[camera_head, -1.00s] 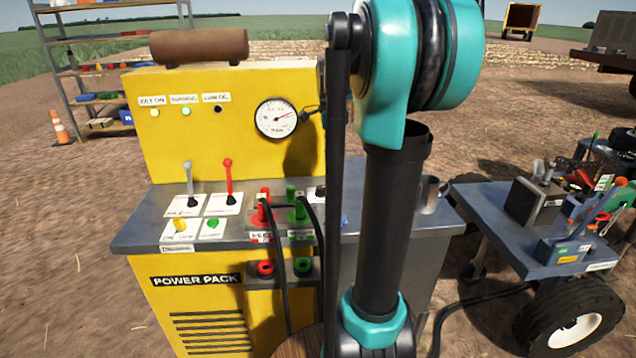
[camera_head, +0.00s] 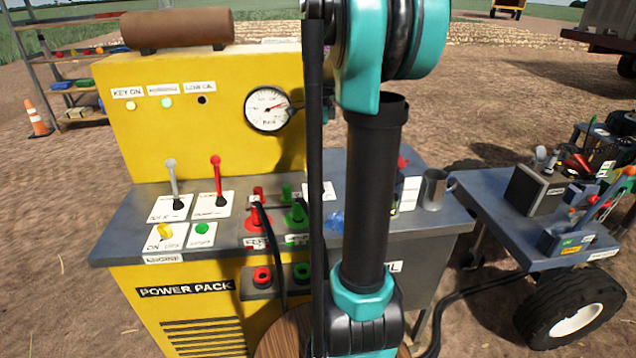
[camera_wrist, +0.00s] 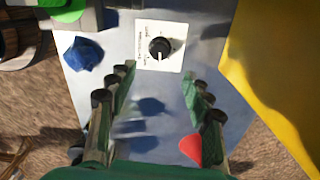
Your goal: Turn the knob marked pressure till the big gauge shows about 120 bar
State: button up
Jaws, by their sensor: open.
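The big gauge (camera_head: 268,108) is a round white dial on the yellow panel in the head view. Its red needle points up and to the right; its figures are too small to read. In the wrist view a black knob (camera_wrist: 159,48) sits on a white plate (camera_wrist: 145,63) whose lettering I cannot read, so I cannot confirm it is the pressure knob. My gripper (camera_wrist: 158,78) is open and empty, its green-padded fingers spread either side and the knob just beyond the gap between the tips. In the head view my arm hides the gripper.
The yellow power pack (camera_head: 205,75) carries a grey lever (camera_head: 171,178), a red lever (camera_head: 217,180) and hose couplings (camera_head: 294,214). A blue knob-like part (camera_wrist: 84,54) and a red tip (camera_wrist: 190,148) lie near my fingers. A cart (camera_head: 520,220) stands to the right.

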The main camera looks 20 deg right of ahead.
aim_at(318, 184)
notch_tip(318, 184, down, 12)
jog(key=shift+r, duration=0.25)
jog(key=shift+c, duration=0.6)
jog(key=c, duration=1)
jog(key=shift+c, duration=0.2)
